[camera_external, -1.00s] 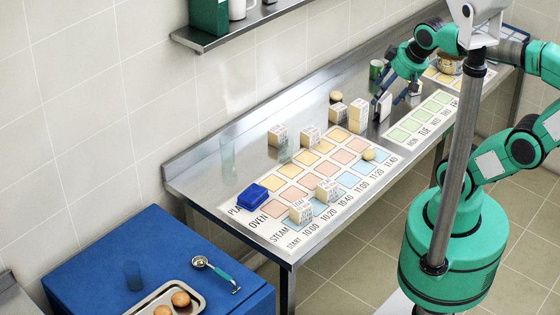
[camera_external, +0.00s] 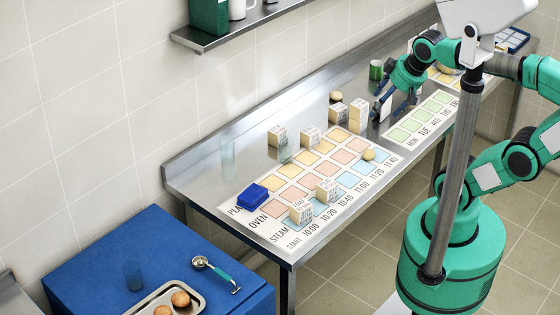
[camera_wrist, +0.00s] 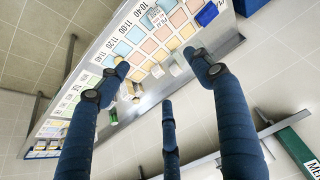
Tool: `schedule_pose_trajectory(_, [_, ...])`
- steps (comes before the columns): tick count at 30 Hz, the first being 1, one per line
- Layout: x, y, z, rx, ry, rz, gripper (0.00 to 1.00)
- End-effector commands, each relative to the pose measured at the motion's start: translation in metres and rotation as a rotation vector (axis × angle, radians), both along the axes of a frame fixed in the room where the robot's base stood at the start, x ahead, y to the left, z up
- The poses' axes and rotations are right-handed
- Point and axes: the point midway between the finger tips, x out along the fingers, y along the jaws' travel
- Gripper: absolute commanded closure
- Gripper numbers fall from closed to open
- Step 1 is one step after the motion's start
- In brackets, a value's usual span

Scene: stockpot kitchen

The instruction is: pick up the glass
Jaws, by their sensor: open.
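A blue see-through glass (camera_external: 134,276) stands upright on the blue cabinet at the lower left of the external view. A clear, faint glass-like tumbler (camera_external: 228,154) stands on the steel table near the wall. My gripper (camera_external: 396,104) is far from both, above the right part of the steel table. In the wrist view my gripper (camera_wrist: 160,78) has its dark blue fingers spread with nothing between them.
A metal tray (camera_external: 194,309) with buns and a scoop (camera_external: 216,272) lie near the blue glass. The steel table holds several printed blocks (camera_external: 278,136), a blue box (camera_external: 252,197) and a green can (camera_external: 376,70). A shelf (camera_external: 212,42) hangs above.

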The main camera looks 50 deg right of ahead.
Motion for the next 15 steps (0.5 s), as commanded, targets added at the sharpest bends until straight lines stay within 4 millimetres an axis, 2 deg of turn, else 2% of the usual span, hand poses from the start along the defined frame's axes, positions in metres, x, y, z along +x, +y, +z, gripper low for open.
schedule_pose_trajectory(8, [0.005, 0.000, 0.001, -0.001, 0.005, 0.003, 0.35])
schedule_pose_trajectory(11, [0.013, 0.000, 0.002, -0.003, 0.017, 0.006, 0.35])
schedule_pose_trajectory(15, [0.034, -0.001, 0.006, -0.009, 0.041, 0.015, 0.35])
